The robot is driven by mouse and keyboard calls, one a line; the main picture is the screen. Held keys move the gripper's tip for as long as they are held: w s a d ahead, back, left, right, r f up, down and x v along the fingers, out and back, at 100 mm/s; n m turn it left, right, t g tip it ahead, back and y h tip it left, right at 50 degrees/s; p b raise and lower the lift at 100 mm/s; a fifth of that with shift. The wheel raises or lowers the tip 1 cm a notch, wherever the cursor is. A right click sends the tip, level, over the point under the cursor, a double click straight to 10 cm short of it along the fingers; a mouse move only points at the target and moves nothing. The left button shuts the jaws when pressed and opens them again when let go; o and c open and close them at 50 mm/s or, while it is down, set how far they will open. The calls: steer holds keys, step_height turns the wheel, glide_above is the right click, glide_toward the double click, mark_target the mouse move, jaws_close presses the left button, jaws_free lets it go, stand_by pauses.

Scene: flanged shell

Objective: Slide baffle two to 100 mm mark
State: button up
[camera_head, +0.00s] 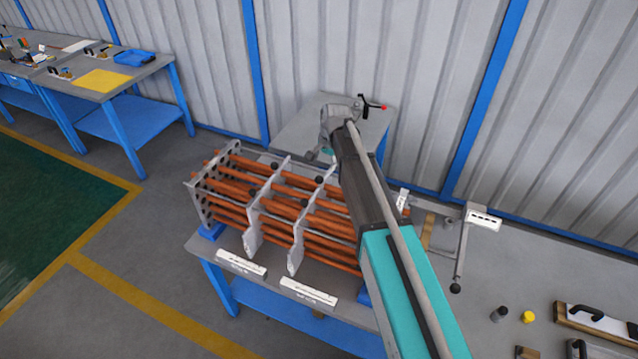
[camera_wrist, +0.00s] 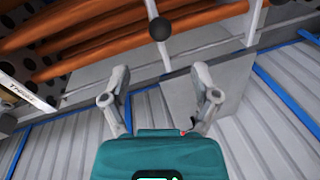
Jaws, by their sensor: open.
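A bundle of copper-coloured tubes (camera_head: 285,210) runs between a perforated end plate (camera_head: 201,204) and a far end hidden behind my arm. Two grey upright baffles stand across the tubes, a left baffle (camera_head: 252,236) and a right baffle (camera_head: 296,256), each apparently topped by a black knob. Which one is baffle two is not readable. The wrist view shows a black knob (camera_wrist: 160,29) on a thin grey plate edge, beyond the fingers. My gripper (camera_wrist: 159,88) is open and empty, apart from that knob. No 100 mm mark is readable.
White strips (camera_head: 241,262) (camera_head: 308,291) lie along the bench front, their lettering too small to read. A small grey table (camera_head: 290,135) stands behind the bundle. A stand with a white label (camera_head: 482,217), a yellow cap (camera_head: 528,317) and black-handled tools occupy the right bench.

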mark_target(320, 177)
steer(key=shift+w+a+f+b, duration=0.15)
steer(key=shift+a+f+b, duration=0.1)
steer(key=shift+f+b, duration=1.15)
steer(key=shift+w+a+f+b, duration=0.15)
steer(key=shift+a+f+b, duration=0.15)
steer(key=shift+f+b, duration=1.1)
steer(key=shift+w+a+f+b, duration=0.15)
steer(key=shift+a+f+b, duration=0.1)
steer(key=shift+f+b, duration=1.15)
steer(key=shift+f, duration=0.15)
steer(key=shift+c, duration=0.3)
steer(key=shift+d, duration=0.1)
jaws_close()
